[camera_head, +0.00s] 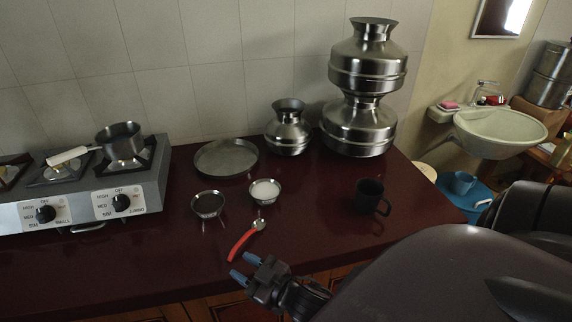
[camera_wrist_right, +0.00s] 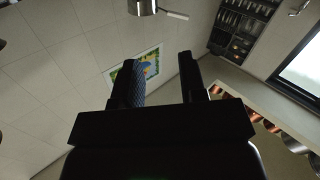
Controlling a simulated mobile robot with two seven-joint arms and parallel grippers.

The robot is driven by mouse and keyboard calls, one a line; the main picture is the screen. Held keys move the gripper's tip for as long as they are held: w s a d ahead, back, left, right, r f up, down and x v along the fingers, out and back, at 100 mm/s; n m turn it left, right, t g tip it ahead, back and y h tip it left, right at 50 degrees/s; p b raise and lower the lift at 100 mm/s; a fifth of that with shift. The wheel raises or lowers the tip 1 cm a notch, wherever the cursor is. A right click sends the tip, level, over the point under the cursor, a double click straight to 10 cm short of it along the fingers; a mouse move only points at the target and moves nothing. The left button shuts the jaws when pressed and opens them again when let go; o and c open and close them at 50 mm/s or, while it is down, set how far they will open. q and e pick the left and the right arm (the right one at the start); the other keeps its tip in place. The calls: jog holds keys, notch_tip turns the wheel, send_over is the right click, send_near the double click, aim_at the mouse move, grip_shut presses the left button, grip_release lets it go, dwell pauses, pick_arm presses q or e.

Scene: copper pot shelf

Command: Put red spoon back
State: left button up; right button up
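A spoon with a red handle and a pale metal bowl (camera_head: 243,243) lies on the dark red counter (camera_head: 330,215), its bowl end pointing away toward the small bowls. My right gripper (camera_head: 245,267) is just in front of the spoon's handle end, close to the counter's front edge. Its two blue-tipped fingers are apart with nothing visible between them. In the right wrist view the gripper (camera_wrist_right: 160,85) also shows spread fingers and an empty gap, facing the wall and ceiling area. The spoon does not show in that view. My left gripper is not in view.
A dark small bowl (camera_head: 208,205) and a bowl of white contents (camera_head: 264,191) stand behind the spoon. A black mug (camera_head: 370,197) is to the right. Behind are a round tray (camera_head: 226,157), a metal pot (camera_head: 288,128) and stacked vessels (camera_head: 360,125). A stove (camera_head: 85,190) stands left.

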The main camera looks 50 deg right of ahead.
jog(key=s+d+f+m+g+h, duration=0.3)
jog(key=s+f+g, duration=0.2)
jog(key=s+f, duration=0.4)
jog(key=shift+s+f+m+g+h, duration=0.2)
jog(key=shift+f+m+g+h, duration=0.1)
jog(key=shift+f, duration=0.2)
